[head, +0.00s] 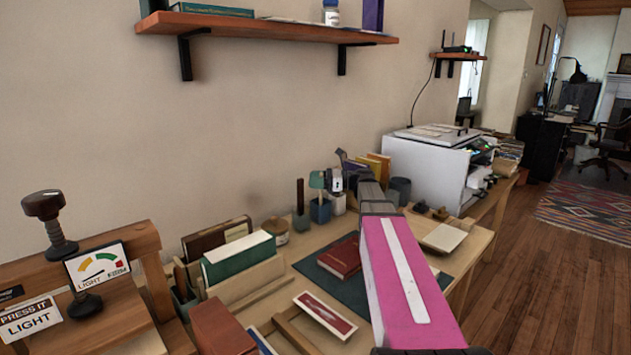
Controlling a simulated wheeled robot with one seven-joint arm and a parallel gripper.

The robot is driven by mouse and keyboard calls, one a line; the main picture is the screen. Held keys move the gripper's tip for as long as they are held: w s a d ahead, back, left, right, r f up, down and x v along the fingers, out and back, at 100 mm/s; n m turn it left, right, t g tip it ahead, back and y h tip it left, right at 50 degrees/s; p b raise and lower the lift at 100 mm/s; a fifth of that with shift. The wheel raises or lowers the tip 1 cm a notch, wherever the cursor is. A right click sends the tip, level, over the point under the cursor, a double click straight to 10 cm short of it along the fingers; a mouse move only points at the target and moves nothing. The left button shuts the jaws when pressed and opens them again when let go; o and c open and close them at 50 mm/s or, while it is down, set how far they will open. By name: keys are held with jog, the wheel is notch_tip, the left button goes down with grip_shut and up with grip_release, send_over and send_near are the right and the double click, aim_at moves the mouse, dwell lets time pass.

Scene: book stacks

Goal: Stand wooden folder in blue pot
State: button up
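My pink arm reaches away over the desk, and my gripper (338,180) is at its far end, small and partly hidden by the arm. Whether its fingers are open or shut, or hold anything, I cannot tell. A small blue pot (320,213) stands just left of the gripper at the back of the desk, with a teal-topped tool (317,181) upright at it. Another small dark bluish pot (300,222) with a dark upright handle stands to its left. I cannot make out the wooden folder; it may be hidden or too small.
A red book (340,257) lies on a dark green mat (310,266). A jar (275,231) and a rack with a green book (240,258) stand left. A grey cup (400,190) and a white printer (428,170) stand right. A wall shelf (265,31) hangs above.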

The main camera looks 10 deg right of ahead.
jog(key=s+d, duration=0.2)
jog(key=d, duration=0.8)
jog(key=shift+d, duration=0.3)
dwell(0.6)
